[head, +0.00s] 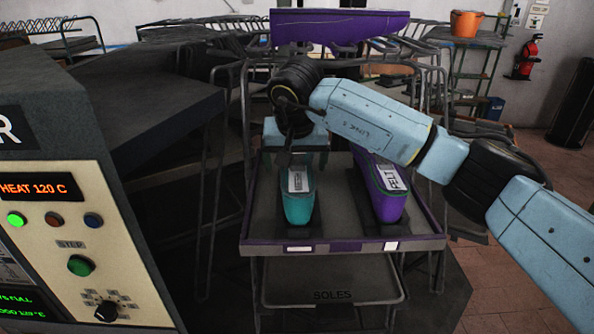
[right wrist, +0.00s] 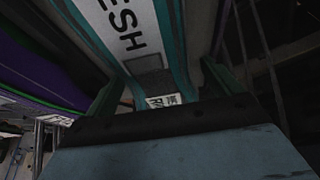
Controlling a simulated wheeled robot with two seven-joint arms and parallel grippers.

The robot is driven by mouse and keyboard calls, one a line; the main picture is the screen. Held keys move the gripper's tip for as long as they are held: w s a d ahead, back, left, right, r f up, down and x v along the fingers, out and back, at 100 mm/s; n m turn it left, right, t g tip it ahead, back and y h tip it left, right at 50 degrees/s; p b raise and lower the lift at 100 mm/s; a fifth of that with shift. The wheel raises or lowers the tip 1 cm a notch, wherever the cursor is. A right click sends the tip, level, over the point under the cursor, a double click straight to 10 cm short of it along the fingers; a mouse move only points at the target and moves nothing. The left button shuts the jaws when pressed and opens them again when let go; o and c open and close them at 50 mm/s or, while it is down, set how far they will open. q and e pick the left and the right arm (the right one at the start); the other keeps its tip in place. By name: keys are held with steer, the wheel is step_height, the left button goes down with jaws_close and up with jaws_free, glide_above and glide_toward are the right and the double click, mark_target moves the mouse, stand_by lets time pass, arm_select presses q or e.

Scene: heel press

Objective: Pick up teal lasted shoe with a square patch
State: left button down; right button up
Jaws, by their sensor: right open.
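The teal lasted shoe (head: 298,208) stands on the grey tray of a cart, its white label partly hidden by my right gripper in the head view. In the right wrist view the teal shoe (right wrist: 172,40) shows a white label ending in "ESH" and a dark square patch (right wrist: 152,83). My right gripper (head: 297,160) is open above the far part of the shoe. In the right wrist view its fingers (right wrist: 160,90) show on either side of the shoe; I cannot tell whether they touch it. My left gripper is out of view.
A press control panel (head: 70,245) stands at the left. A purple shelf (head: 340,25) is behind my right arm.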

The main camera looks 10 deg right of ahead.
steer(key=c, duration=1.5)
steer(key=shift+r, duration=0.1)
steer(key=shift+c, duration=0.3)
steer(key=shift+r, duration=0.1)
